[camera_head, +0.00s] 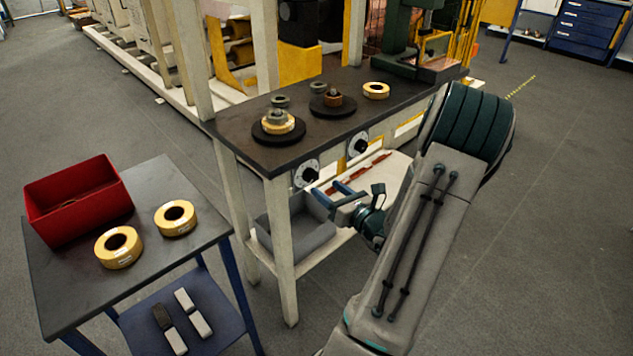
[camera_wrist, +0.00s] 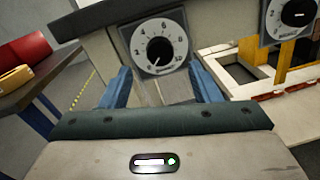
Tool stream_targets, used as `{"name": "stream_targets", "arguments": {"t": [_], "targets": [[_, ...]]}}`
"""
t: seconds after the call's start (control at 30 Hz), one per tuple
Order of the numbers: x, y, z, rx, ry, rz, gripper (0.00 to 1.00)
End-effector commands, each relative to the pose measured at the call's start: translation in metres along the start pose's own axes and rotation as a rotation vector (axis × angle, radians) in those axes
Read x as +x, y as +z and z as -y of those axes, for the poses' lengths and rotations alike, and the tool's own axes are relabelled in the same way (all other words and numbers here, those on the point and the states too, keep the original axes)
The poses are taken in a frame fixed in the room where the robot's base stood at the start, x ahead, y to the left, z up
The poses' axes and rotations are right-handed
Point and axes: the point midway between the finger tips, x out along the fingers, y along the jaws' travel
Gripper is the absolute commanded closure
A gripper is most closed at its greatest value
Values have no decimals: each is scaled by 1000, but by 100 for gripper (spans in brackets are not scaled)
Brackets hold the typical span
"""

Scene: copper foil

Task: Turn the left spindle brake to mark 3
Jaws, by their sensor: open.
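The left brake dial (camera_head: 306,173) is a white plate with a black knob on the front of the dark-topped bench (camera_head: 240,128). In the wrist view the left dial (camera_wrist: 159,46) shows numbers from 0 to 10, with the knob's pale mark apparently toward the lower left near 0. My gripper (camera_head: 331,192) is open and empty, in front of and slightly below this dial. In the wrist view its blue fingers (camera_wrist: 159,72) stand either side of the dial's lower part, apart from the knob. The left spindle (camera_head: 275,114) carries a yellow roll on a black disc.
A second brake dial (camera_head: 358,144) sits to the right, also in the wrist view (camera_wrist: 292,17). Below are a grey bin (camera_head: 296,236) and a pale shelf. A side table (camera_head: 150,178) at left holds a red box (camera_head: 78,198) and two yellow rolls. Floor at front right is clear.

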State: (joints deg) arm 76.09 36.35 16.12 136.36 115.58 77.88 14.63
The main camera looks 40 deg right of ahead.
Motion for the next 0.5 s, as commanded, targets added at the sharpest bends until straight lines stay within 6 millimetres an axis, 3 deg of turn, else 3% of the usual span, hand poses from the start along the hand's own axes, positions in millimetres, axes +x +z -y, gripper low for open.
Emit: {"name": "stream_targets", "arguments": {"t": [0.2, 0.5], "targets": [[39, -1, 0, -1, 2, 0, 44], [57, 0, 0, 0, 1, -1, 44]]}}
